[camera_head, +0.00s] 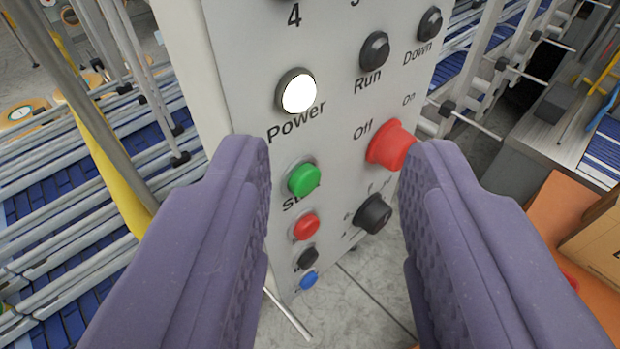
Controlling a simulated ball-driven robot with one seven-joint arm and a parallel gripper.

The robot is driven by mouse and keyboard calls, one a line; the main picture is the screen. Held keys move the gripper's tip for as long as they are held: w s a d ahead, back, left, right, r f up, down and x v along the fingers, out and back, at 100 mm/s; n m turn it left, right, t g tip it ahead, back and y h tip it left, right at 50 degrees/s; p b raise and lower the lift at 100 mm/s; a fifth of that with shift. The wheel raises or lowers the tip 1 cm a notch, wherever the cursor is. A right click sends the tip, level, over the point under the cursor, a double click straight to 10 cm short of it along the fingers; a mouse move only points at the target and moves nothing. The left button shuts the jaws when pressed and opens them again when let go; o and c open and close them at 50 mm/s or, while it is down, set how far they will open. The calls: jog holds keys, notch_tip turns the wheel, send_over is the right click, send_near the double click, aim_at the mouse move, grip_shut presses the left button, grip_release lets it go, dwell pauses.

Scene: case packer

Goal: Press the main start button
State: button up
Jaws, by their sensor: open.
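A light grey control panel (245,75) faces me. A green button (304,180) sits on it, with a partly hidden label below that begins with "S". Below the green button are a small red button (306,226), a black one (308,258) and a blue one (309,280). Above it is a lit white "Power" light (299,92). My gripper (338,160) is open and empty. Its two purple fingers stand in front of the panel, with the green button between them in the picture. I cannot tell whether a finger touches the panel.
A large red "Off/On" knob (391,145) and a black rotary switch (373,213) are close to the right finger. Black "Run" (374,52) and "Down" (430,24) buttons are above. Conveyors with rails flank the panel. A cardboard box (596,240) is at the right.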

grip_shut()
dwell(1.4)
